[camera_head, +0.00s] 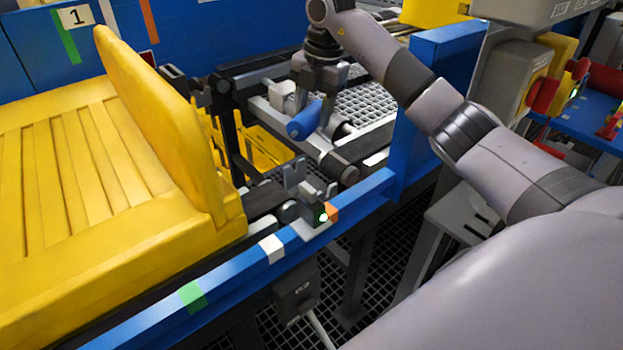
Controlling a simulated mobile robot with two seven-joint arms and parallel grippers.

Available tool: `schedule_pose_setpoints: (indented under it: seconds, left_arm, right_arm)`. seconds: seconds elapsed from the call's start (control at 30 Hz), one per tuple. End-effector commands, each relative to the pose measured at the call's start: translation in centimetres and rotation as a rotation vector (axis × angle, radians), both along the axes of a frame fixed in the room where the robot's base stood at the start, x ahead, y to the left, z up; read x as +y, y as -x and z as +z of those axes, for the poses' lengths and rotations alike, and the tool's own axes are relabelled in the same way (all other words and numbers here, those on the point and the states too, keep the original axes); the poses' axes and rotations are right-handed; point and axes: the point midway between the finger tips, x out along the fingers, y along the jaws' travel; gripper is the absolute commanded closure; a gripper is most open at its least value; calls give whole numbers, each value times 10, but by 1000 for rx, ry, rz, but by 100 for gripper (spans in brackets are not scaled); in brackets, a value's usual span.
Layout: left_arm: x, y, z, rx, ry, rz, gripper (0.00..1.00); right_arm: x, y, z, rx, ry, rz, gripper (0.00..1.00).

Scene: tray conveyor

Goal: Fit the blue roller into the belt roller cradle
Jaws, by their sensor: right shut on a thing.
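The blue roller (303,121) is held between the fingers of my right gripper (316,107), which is shut on it. The roller slants, with its near end toward the lower left, and the fingers cover part of its far end. It appears above the conveyor's gap, apart from the near bracket. The grey notched bracket of what looks like the cradle (295,180) stands at the near rail and its notch looks empty. The cradle's far side is partly hidden near the gripper. My left gripper is not in view.
A large yellow slatted tray (80,170) with a raised end fills the left. A blue rail (235,275) runs along the front. Grey rollers (337,168) lie right of the gap, near metal mesh (365,105). A blue post (420,140) stands beside my right arm.

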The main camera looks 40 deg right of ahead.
Motion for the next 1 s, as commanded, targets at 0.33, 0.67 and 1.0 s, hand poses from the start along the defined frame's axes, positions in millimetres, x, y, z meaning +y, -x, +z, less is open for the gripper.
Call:
schedule_pose_setpoints:
  seconds: [0.33, 0.67, 1.0]
  left_arm:
    - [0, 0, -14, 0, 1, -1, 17]
    - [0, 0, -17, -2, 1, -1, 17]
    - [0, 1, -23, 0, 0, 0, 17]
  right_arm:
    - [1, 0, -92, 1, -2, 2, 97]
    - [0, 0, -123, -1, -1, 3, 97]
    - [0, 0, -159, -3, -1, 3, 97]
